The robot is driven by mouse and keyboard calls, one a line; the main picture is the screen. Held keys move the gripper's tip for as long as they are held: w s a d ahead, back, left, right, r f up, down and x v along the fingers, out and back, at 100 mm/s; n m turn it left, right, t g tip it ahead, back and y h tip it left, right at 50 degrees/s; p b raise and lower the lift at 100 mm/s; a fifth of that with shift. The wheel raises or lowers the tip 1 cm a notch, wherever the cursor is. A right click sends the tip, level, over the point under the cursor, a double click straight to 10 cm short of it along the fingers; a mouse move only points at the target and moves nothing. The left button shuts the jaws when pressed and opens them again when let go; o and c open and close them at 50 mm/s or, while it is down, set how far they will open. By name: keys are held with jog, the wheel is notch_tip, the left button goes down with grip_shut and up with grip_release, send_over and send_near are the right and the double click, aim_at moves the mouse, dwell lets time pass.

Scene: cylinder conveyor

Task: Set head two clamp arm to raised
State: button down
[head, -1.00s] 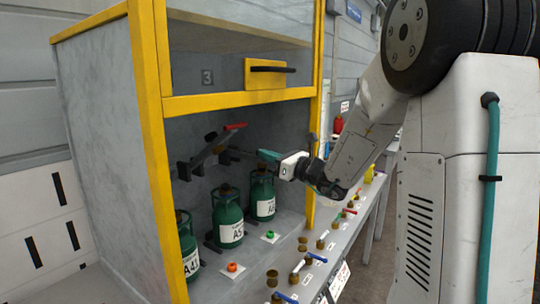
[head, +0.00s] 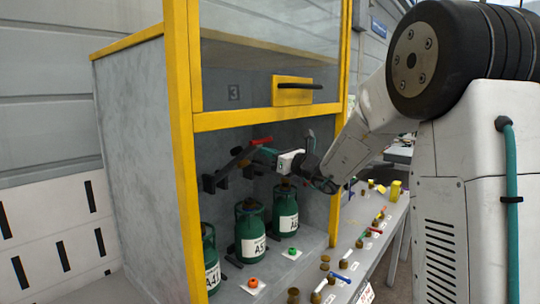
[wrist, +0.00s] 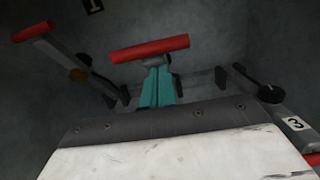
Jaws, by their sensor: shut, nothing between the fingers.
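My gripper (head: 264,153) is shut and empty inside the yellow-framed cabinet. In the wrist view its teal fingers (wrist: 158,88) point at a red handle (wrist: 150,48) of the middle clamp arm, with the tips just below the handle; I cannot tell if they touch. This middle arm is mostly hidden behind my gripper. A left clamp arm (wrist: 62,58) with a red end slants up beside the plate "1". A right clamp arm (wrist: 258,88) bears the plate "3". In the head view a dark clamp arm (head: 232,163) with a red handle slants upward next to my fingers.
Green cylinders (head: 250,232) stand below the clamps, with an orange button (head: 253,283) and a green button (head: 292,251) in front. The yellow post (head: 337,185) stands close to my arm. A conveyor bench (head: 385,228) with valves and brass fittings runs along the right.

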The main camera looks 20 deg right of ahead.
jog(key=r, duration=0.1)
jog(key=w, duration=0.1)
jog(key=r, duration=0.1)
jog(key=shift+w+a+r, duration=0.25)
jog(key=shift+a+r, duration=0.1)
jog(key=shift+f, duration=0.15)
